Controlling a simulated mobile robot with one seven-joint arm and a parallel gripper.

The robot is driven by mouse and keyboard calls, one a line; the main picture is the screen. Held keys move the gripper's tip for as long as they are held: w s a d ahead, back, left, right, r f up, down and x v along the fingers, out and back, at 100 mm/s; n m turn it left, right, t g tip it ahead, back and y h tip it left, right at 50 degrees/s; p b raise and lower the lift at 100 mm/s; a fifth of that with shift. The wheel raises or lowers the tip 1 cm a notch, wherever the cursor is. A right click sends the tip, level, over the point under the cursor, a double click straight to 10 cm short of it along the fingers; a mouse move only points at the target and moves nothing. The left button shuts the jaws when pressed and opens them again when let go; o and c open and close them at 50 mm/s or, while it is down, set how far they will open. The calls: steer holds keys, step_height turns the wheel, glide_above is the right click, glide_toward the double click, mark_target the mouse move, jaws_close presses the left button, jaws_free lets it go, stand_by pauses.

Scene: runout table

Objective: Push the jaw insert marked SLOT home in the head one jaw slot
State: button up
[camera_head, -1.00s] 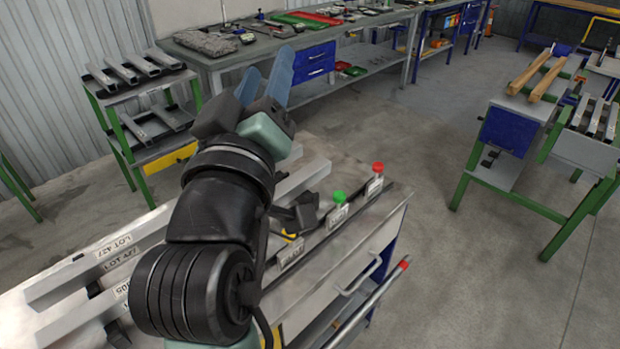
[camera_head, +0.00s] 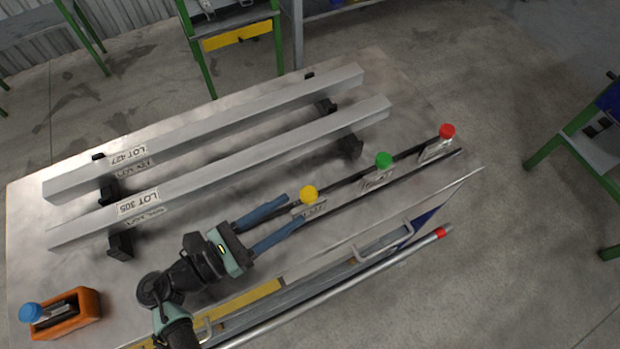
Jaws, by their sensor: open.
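My gripper (camera_head: 293,209) is low over the table, pointing right, with its two blue fingers apart. A yellow-topped piece (camera_head: 309,195) with a small label is just beyond the fingertips; I cannot tell whether they touch it. A green-topped piece (camera_head: 383,160) and a red-topped piece (camera_head: 446,131) stand farther right along the same dark rail, each with a label. A blue-topped piece (camera_head: 31,312) sits at an orange holder (camera_head: 78,315) at the lower left. The labels are too small to read, so I cannot tell which is marked SLOT or which place is head one.
Two long grey bars, LOT 427 (camera_head: 220,123) and LOT 305 (camera_head: 235,165), lie on black supports behind my gripper. The grey table (camera_head: 60,265) has a front rail with a red end (camera_head: 440,232). A green-legged stand (camera_head: 232,40) is behind.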

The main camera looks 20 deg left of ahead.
steer(key=p+x, duration=0.1)
steer(key=x, duration=0.7)
steer(key=shift+w+d, duration=0.25)
steer(key=shift+d, duration=0.05)
jaws_close()
stand_by(0.9)
